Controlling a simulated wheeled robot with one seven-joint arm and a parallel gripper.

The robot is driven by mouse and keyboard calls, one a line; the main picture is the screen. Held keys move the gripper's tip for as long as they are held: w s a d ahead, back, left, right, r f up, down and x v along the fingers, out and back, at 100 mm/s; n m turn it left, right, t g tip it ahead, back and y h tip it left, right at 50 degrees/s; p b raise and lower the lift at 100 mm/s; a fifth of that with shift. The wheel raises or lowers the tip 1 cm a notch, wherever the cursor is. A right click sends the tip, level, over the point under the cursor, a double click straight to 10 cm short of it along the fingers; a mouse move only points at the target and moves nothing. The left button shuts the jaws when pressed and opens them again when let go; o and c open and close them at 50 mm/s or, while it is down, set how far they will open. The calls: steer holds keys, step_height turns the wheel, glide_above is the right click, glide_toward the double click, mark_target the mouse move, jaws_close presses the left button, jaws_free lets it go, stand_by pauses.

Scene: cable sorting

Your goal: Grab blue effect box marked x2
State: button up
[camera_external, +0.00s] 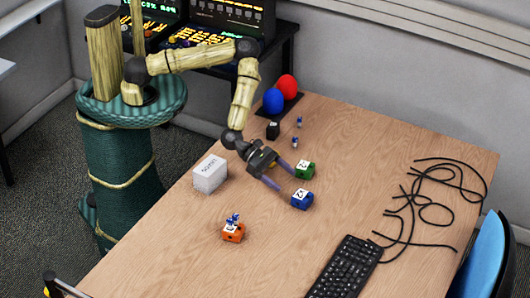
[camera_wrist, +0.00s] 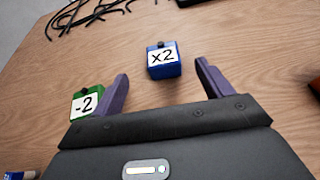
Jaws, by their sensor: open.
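The blue box marked x2 (camera_wrist: 163,68) stands on the table, ahead of and between my open fingers in the wrist view. It also shows in the external view (camera_external: 302,200), just beyond one fingertip. My gripper (camera_external: 284,182) is low over the table and open, with nothing between its purple fingers; it also shows in the wrist view (camera_wrist: 160,82). A green box marked -2 (camera_wrist: 86,103) stands just outside the left finger in the wrist view. In the external view the green box (camera_external: 305,170) is close to the other fingertip, behind the blue box.
An orange box (camera_external: 233,233) with a small blue-white figure on top and a white box (camera_external: 210,174) stand on the table. Red (camera_external: 287,87) and blue (camera_external: 273,102) balls, a black keyboard (camera_external: 345,268) and loose black cables (camera_external: 425,205) lie farther off. The front middle table is clear.

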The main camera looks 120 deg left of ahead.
mark_target(305, 196)
steer(key=shift+x, duration=3.45)
steer(key=shift+p, duration=0.3)
steer(key=shift+p+x, duration=0.45)
steer(key=shift+x, duration=2.15)
steer(key=c, duration=1.1)
steer(key=shift+c, duration=0.2)
steer(key=shift+r, duration=0.1)
step_height(305, 196, up, 10)
steer(key=shift+f+b, duration=0.1)
steer(key=shift+b, duration=0.35)
